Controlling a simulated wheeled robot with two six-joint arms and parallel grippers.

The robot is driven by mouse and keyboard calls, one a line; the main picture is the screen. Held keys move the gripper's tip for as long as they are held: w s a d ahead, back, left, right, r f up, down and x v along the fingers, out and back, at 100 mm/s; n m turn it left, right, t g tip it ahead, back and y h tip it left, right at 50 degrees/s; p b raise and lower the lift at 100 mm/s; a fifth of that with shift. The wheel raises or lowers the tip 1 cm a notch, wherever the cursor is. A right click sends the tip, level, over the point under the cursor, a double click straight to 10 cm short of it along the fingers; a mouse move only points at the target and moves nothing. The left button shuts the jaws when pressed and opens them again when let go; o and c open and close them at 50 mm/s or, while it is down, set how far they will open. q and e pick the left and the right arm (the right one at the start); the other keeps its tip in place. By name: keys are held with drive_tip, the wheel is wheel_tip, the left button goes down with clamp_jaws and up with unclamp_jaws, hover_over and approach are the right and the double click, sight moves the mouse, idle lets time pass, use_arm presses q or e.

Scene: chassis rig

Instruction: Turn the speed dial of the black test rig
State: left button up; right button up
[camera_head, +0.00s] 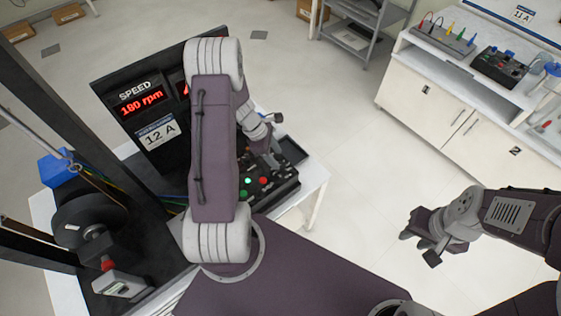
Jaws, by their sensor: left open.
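The black test rig (108,72) stands on a white table at the left. Its display shows SPEED and 180 rpm (142,101) in red; a second readout beside it is mostly hidden by my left arm. The rig's control box (285,188), with lit green and red buttons, sits at the table's right side. My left gripper (272,160) is open and points down over the back of this box. I cannot make out the speed dial, nor whether the gripper touches it. My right gripper (412,232) is over the floor at the right, away from the rig; its fingers are too small to read.
A flywheel (92,222) and a blue block (55,167) are on the rig's left side, near dark upright posts. A white bench (430,85) with another black control box (499,66) stands at the back right. Open floor lies between table and bench.

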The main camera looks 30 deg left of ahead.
sight(281, 164)
use_arm(q)
drive_tip(key=x, duration=0.3)
drive_tip(key=shift+f, duration=0.15)
drive_tip(key=shift+d+f, duration=0.25)
drive_tip(key=shift+f, duration=0.3)
drive_tip(key=shift+c, duration=0.6)
clamp_jaws()
drive_tip(key=shift+w+m, duration=0.1)
drive_tip(key=shift+m, duration=0.2)
